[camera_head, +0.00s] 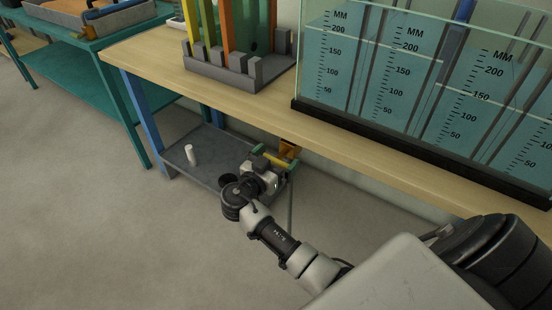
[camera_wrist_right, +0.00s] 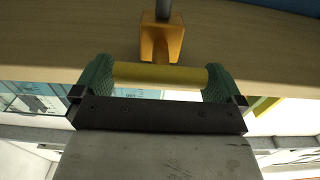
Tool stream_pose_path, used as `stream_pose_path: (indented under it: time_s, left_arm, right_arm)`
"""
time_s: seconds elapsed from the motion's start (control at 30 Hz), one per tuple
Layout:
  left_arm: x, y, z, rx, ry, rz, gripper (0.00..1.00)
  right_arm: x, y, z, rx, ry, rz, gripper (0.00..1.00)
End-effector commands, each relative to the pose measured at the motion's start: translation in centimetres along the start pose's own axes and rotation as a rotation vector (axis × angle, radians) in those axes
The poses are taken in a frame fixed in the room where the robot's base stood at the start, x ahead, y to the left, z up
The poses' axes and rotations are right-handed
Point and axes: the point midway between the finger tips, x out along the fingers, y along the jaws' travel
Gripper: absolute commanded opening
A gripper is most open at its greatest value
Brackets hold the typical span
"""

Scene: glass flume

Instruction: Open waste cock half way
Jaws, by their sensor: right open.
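The waste cock has an orange body (camera_head: 289,150) under the bench's front edge and a yellow bar-shaped handle (camera_head: 276,158). In the right wrist view the orange body (camera_wrist_right: 162,42) is at top centre, on a grey stem. The yellow handle (camera_wrist_right: 160,75) lies crosswise below it. My right gripper (camera_head: 274,160) is open at the handle, with its green finger pads apart. In the wrist view the handle spans most of the gap between the pads of the right gripper (camera_wrist_right: 160,82); whether its ends touch them I cannot tell. My left gripper is not in view.
The wooden bench top (camera_head: 165,62) overhangs the cock. A grey lower shelf (camera_head: 205,160) carries a white cylinder (camera_head: 192,154) left of my gripper. The glass flume (camera_head: 400,75) and a grey rack (camera_head: 240,72) stand on the bench. Open floor (camera_head: 90,220) lies to the left.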

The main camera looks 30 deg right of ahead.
Motion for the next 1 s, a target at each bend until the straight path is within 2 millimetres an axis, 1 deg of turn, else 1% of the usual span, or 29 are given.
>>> stream_pose_path:
  time_s: [0.07,0.1,0.33,0.5,0.67,0.87,1.0]
  left_arm:
    - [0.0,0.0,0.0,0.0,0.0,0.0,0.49]
    - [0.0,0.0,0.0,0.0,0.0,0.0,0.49]
    - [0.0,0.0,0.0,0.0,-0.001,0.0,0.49]
    - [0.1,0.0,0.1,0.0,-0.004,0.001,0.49]
    - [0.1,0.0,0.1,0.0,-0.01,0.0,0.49]
    - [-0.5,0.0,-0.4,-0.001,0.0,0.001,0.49]
    - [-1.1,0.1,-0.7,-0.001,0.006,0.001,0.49]
  right_arm:
    - [0.0,0.0,0.0,0.0,0.0,0.0,1.0]
    - [0.0,0.0,0.0,0.0,0.0,0.0,0.97]
    - [0.0,0.0,0.0,-0.001,0.0,0.0,0.62]
    - [-0.1,0.0,0.0,-0.008,0.0,0.0,0.61]
    - [-0.1,0.0,0.1,-0.05,0.0,0.0,0.61]
    - [-0.1,-0.1,0.1,-0.171,0.0,0.0,0.61]
    - [-0.1,-0.2,0.1,-0.286,-0.001,0.0,0.61]
